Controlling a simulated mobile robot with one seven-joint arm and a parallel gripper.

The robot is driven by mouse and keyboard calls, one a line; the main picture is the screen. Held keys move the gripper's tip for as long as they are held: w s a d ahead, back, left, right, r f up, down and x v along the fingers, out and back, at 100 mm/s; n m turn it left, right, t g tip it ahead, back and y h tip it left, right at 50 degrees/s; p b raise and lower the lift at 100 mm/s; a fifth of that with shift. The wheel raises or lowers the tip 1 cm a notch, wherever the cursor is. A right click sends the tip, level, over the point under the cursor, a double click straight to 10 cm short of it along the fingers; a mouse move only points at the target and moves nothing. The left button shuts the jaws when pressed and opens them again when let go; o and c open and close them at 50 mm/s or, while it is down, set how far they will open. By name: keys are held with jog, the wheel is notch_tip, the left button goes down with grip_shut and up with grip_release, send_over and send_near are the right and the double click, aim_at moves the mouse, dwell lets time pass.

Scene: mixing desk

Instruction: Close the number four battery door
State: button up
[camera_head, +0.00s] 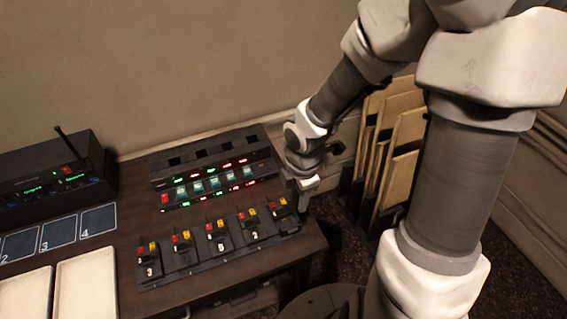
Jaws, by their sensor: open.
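A black rack (218,268) lies along the front right of the desk. It holds a row of several small dark packs with red and yellow parts. The leftmost pack (148,262) bears a digit that looks like 3; the other digits are too small to read surely. I cannot tell which pack is number four, nor see its battery door clearly. My gripper (304,207) points down at the rack's right end, close to the rightmost pack (279,212). It is open. I cannot tell whether it touches that pack, which it partly hides.
Behind the rack stands a unit (205,185) with red and green lights. A black receiver with an antenna (55,175) is at the left. Numbered blue squares (60,233) and pale trays (88,285) lie before it. Upright boards (405,150) stand right of the desk (130,215).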

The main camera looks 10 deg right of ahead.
aim_at(292, 231)
jog(key=f+b, duration=0.2)
jog(key=f, duration=0.4)
jog(key=w+f+b, duration=0.1)
jog(key=f+b, duration=0.2)
jog(key=f, duration=0.3)
jog(key=w+f+b, duration=0.1)
jog(key=f+b, duration=0.2)
jog(key=f, duration=0.3)
jog(key=shift+a, duration=0.35)
grip_shut()
